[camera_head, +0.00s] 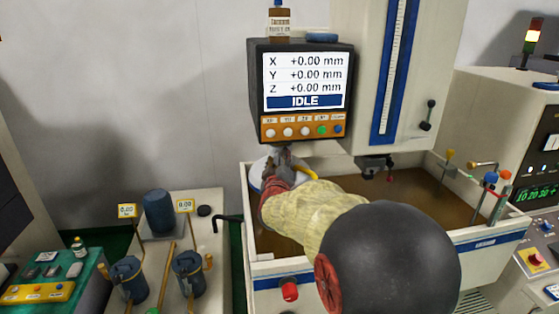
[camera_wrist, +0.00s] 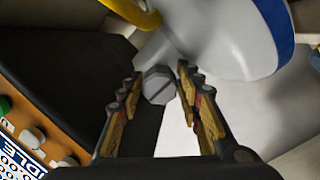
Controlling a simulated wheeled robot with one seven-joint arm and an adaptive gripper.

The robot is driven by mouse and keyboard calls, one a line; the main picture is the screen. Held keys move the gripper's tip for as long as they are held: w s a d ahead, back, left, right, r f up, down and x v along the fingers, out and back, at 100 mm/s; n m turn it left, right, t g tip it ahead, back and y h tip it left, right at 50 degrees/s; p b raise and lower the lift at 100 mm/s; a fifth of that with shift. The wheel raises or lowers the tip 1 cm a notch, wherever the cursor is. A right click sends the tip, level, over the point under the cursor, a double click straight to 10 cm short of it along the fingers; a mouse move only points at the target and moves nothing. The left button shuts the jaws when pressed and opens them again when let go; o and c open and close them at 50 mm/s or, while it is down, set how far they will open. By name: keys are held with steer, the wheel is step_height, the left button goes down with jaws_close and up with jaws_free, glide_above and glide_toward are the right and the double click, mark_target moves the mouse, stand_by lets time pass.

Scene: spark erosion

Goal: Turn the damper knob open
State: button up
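A small grey knob with a dark slot across its face (camera_wrist: 158,85) shows in the wrist view. It sits beside a pale rounded body with a blue band (camera_wrist: 225,45), apparently on a short stub. My gripper (camera_wrist: 159,76) is open, with its fingers on either side of the knob and a small gap showing at each side. In the head view my gripper (camera_head: 277,165) is below the display box, by the pale round body (camera_head: 257,170). There my arm and gripper hide the knob.
The display box (camera_head: 253,90) reading IDLE hangs just above my gripper; its buttons show close by at the lower left in the wrist view. A yellow curved pipe (camera_wrist: 130,12) passes near the knob. A tank of brown liquid (camera_head: 420,205) lies to the right.

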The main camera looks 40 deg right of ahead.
steer(key=shift+o, duration=1.3)
steer(key=shift+f, duration=0.1)
